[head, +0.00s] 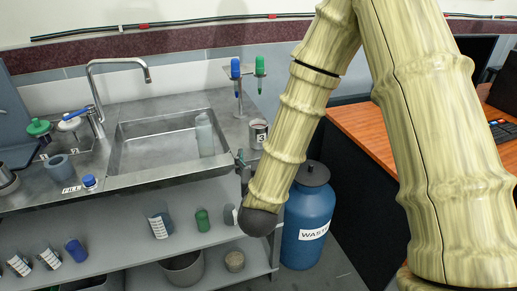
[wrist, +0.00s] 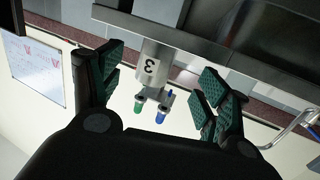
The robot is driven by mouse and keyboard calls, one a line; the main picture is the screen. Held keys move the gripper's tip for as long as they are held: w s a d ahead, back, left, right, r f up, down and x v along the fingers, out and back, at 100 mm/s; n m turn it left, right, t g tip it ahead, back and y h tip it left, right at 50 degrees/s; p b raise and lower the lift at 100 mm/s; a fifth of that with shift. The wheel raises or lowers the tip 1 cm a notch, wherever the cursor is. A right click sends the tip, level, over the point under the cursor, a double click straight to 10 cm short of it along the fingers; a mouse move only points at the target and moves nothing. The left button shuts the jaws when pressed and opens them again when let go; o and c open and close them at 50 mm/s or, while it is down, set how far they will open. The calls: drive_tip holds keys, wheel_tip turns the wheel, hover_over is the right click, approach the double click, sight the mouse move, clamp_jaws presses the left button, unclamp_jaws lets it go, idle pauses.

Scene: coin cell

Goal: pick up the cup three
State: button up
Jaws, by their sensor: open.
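Cup three is a small grey metal cup (head: 258,134) with a white label reading 3. In the head view it stands upright on the right end of the steel counter, beside the sink. In the wrist view the cup (wrist: 152,68) appears upside down, between and beyond the two finger pads. My gripper (wrist: 160,88) is open, with green pads spread on either side of the cup; I see no clear contact. In the head view my arm hides most of the gripper.
The sink (head: 128,160) holds a clear bottle (head: 204,134). A stand with blue (head: 235,68) and green (head: 260,66) pieces rises behind the cup. A blue waste bin (head: 308,222) stands right of the counter. Several containers sit on the shelf below.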

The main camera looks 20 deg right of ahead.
sight(258, 139)
drive_tip(key=shift+m+t+h, duration=0.3)
drive_tip(key=shift+t+h, duration=0.1)
drive_tip(key=shift+h, duration=0.2)
drive_tip(key=x, duration=0.4)
drive_tip(key=r+x, duration=0.1)
drive_tip(key=shift+w+d+b, duration=0.3)
drive_tip(key=shift+b, duration=0.1)
drive_tip(key=shift+a+x, duration=0.15)
drive_tip(key=shift+x, duration=1.2)
drive_tip(key=shift+a+x, duration=0.2)
drive_tip(key=shift+x, duration=1.15)
drive_tip(key=shift+w, duration=0.1)
drive_tip(key=c, duration=1.3)
